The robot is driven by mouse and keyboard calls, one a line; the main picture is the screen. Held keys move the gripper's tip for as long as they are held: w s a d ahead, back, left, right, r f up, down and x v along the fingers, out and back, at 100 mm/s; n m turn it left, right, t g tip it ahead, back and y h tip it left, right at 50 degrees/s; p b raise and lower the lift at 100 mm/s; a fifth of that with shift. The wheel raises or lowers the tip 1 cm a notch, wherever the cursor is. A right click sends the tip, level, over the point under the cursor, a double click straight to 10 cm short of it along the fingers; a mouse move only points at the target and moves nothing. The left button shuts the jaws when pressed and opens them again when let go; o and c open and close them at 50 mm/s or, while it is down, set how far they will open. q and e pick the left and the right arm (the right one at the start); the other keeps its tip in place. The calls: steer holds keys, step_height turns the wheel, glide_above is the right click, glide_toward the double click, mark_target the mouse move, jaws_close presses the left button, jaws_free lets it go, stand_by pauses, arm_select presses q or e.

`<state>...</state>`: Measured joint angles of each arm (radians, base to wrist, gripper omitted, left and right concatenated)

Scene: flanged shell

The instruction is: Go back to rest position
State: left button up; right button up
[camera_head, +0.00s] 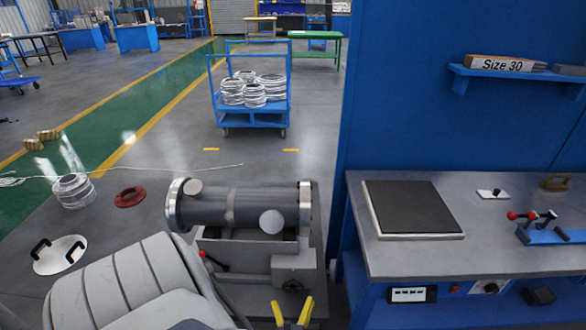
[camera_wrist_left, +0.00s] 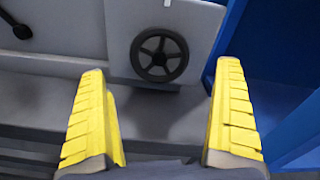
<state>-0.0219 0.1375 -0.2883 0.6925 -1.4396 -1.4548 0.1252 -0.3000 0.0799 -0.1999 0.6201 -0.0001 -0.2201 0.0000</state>
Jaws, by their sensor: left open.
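My left gripper (camera_head: 293,316) shows at the bottom middle of the head view, with its yellow fingertips pointing up. It is open and empty, in front of the machine stand under the flanged shell. In the left wrist view the two yellow fingers (camera_wrist_left: 162,120) are wide apart with nothing between them. A black handwheel (camera_wrist_left: 159,55) on the stand lies beyond the fingers. The grey flanged shell (camera_head: 245,208) lies horizontally on the stand (camera_head: 295,267), with a flange at each end. My left arm covers part of the stand. My right gripper is not in view.
A blue workbench (camera_head: 400,258) stands at the right, with a dark plate (camera_head: 410,208) and a red-knobbed clamp (camera_head: 535,220) on it. A blue cart (camera_head: 252,120) holds several metal parts behind. A red ring (camera_head: 130,197) and a white lid (camera_head: 60,255) lie on the left floor.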

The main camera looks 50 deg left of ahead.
arm_select(q)
steer(key=shift+s+d, duration=0.2)
stand_by(0.4)
steer(key=s+f+n+g, duration=0.1)
steer(key=f, duration=0.1)
steer(key=s+f+n+g+h, duration=0.1)
steer(key=f, duration=0.2)
steer(key=s+f+n+g+h, duration=0.1)
steer(key=f, duration=0.1)
steer(key=shift+a+f+g, duration=0.3)
steer(key=shift+f, duration=0.05)
steer(key=s+d+f+n+g+h, duration=0.6)
steer(key=s+d+f+n+h, duration=0.4)
steer(key=s+f, duration=0.55)
steer(key=s+d+f+n, duration=0.1)
steer(key=s+d+n, duration=0.2)
steer(key=s, duration=0.5)
steer(key=s+d+f+n+h, duration=0.1)
steer(key=s+d+f+n, duration=0.1)
steer(key=s+d, duration=0.4)
steer(key=shift+s+n+g+h, duration=0.3)
steer(key=shift+s+n+g, duration=0.1)
steer(key=shift+s+n, duration=0.45)
